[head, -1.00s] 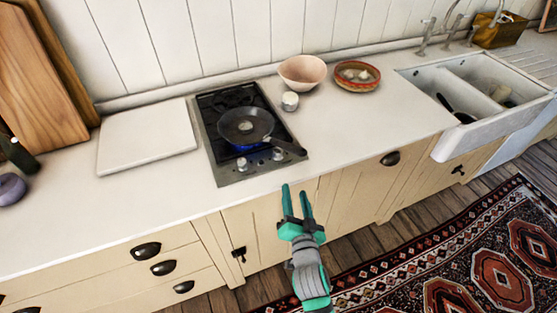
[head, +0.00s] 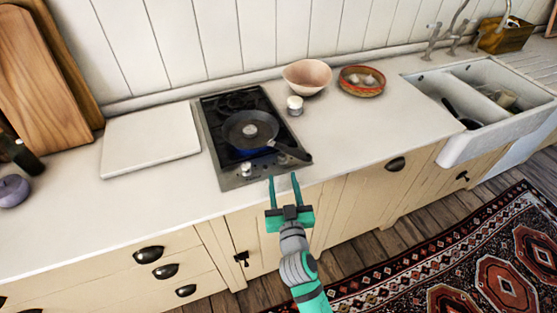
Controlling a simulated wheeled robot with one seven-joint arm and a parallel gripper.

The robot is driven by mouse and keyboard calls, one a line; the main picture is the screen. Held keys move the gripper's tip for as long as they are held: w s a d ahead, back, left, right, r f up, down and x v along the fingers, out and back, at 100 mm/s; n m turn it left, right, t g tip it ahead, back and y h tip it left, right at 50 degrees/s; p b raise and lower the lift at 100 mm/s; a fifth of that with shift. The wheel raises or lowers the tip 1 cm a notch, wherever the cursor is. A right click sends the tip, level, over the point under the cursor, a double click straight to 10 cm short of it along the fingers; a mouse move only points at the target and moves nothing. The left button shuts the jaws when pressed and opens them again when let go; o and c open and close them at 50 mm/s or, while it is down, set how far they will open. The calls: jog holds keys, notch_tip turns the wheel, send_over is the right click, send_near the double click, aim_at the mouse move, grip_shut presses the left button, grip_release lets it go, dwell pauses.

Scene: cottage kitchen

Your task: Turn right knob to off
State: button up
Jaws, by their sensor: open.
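The two-burner hob (head: 229,182) is set in the counter. Its left knob (head: 246,170) shows on the front panel. The right knob is hard to make out, near the pan handle and my fingertips. A dark frying pan (head: 238,133) sits on the front burner, with a blue glow under it. Its handle (head: 293,153) reaches right, over the panel's right part. My gripper (head: 283,178) is open and empty, fingers pointing at the right part of the hob's front edge. Whether it touches anything cannot be told.
A white jar (head: 295,105), a pink bowl (head: 307,75) and a red-rimmed bowl (head: 361,81) stand right of the hob. A white board (head: 150,140) lies left.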

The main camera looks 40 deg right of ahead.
aim_at(284, 160)
jog(key=shift+w+d, duration=0.2)
jog(key=shift+w, duration=0.1)
jog(key=shift+w+d+h, duration=0.1)
jog(key=shift+d+h, duration=0.2)
jog(key=shift+d, duration=0.65)
jog(key=shift+w+d, duration=0.15)
jog(key=shift+d, duration=0.1)
jog(key=shift+w+d, duration=0.2)
jog(key=shift+w, duration=0.65)
jog(key=shift+w+d, duration=0.15)
jog(key=shift+w, duration=0.65)
jog(key=shift+x, duration=1.05)
jog(key=shift+w, duration=0.45)
jog(key=shift+d, duration=0.6)
jog(key=shift+a, duration=0.1)
